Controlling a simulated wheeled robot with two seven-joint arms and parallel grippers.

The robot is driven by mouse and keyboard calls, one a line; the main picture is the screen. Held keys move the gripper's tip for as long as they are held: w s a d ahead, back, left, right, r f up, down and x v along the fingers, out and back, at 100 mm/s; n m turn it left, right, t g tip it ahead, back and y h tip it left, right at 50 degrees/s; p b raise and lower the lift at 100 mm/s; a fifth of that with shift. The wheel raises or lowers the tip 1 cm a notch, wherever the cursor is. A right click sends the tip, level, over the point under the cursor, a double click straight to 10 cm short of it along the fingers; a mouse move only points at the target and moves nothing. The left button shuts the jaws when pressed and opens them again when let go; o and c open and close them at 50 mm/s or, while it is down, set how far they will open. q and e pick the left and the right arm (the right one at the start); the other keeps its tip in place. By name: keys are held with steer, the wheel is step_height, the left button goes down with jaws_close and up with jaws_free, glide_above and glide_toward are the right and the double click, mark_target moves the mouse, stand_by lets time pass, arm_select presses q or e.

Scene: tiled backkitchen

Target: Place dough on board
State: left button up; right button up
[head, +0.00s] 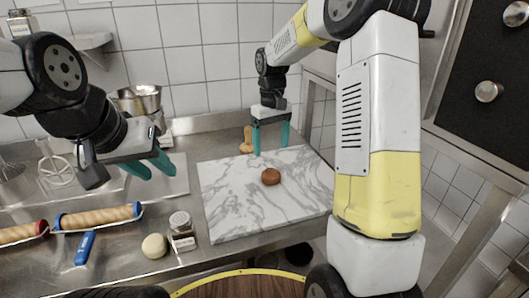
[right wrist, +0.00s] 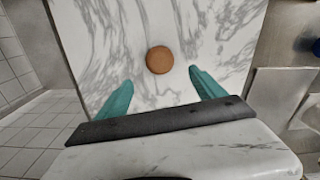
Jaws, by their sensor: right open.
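A brown, round, flattened piece of dough (head: 271,177) lies on the white marble board (head: 230,205), right of its middle. In the right wrist view the same brown piece (right wrist: 159,60) sits on the marble (right wrist: 225,25) just beyond and between my fingertips. My right gripper (head: 270,147) is open and empty, pointing down over the board's back edge, apart from the piece. My left gripper (head: 158,172) is open and empty above the steel counter, left of the board. A pale round ball (head: 154,245), perhaps also dough, sits on the counter left of the board.
A glass shaker (head: 182,232) stands between the pale ball and the board. A rolling pin (head: 97,216), a blue-handled tool (head: 85,248) and a whisk (head: 55,167) lie to the left. A tan bottle-shaped item (head: 246,140) is behind the board. The board's front is clear.

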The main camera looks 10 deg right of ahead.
steer(key=s+d+r+t, duration=0.1)
steer(key=s+r, duration=0.4)
steer(key=r, duration=0.2)
steer(key=s+r+m+t+y, duration=0.1)
steer(key=s+r+m+t, duration=0.1)
steer(key=s, duration=0.8)
steer(key=s+d+r+m+t+y, duration=0.1)
steer(key=s+r+t, duration=0.1)
steer(key=s, duration=0.9)
steer(key=shift+s+d+m+t, duration=0.2)
steer(key=shift+m+t, duration=0.2)
steer(key=shift+t, duration=0.2)
steer(key=shift+r, duration=0.1)
